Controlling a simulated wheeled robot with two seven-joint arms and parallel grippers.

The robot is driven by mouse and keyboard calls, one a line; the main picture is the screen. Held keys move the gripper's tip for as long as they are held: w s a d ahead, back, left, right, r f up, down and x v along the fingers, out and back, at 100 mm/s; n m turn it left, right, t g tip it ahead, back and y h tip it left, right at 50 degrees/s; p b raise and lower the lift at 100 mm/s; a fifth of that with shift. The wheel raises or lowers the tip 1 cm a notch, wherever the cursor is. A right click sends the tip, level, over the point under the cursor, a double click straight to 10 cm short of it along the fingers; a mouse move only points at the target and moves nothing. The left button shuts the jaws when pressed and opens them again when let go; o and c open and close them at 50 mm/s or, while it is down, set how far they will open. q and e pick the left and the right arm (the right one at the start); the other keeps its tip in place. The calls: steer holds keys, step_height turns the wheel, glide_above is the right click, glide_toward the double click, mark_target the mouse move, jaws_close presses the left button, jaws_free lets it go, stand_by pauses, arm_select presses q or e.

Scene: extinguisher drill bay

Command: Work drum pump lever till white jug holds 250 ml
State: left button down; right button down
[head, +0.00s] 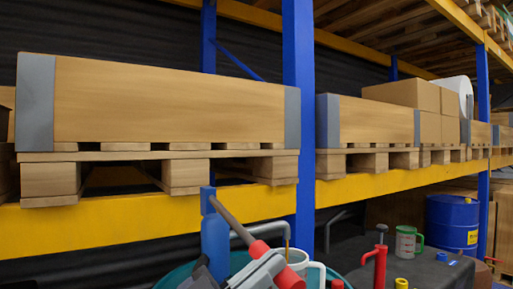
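The drum pump has a blue body (215,243) at the bottom centre, standing at a teal round drum top (178,277). Its lever (228,218) slopes down to the right from the top of the body and ends in a red grip (291,281). My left gripper (262,268) is closed across the red grip, with red showing on both sides of it. A grey spout (262,228) bends over and down to the white jug (298,258), which is partly hidden behind the lever and gripper. The liquid level cannot be seen. My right gripper is out of view.
A green-and-white mug (404,243), a red hooked part (376,266) and yellow caps (401,284) are on a dark surface to the right. A blue drum (452,224) stands farther right. A rack with a yellow beam (120,222) and large wooden crate (165,103) spans behind.

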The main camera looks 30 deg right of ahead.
arm_select(q)
steer(key=shift+w+f+t, duration=0.35)
steer(key=shift+f+t, duration=0.05)
steer(key=shift+f, duration=0.45)
steer(key=r+b+v, duration=0.1)
steer(key=v, duration=0.6)
steer(key=shift+s+a, duration=0.2)
steer(key=shift+a, duration=0.15)
steer(key=shift+r, duration=0.15)
stand_by(0.8)
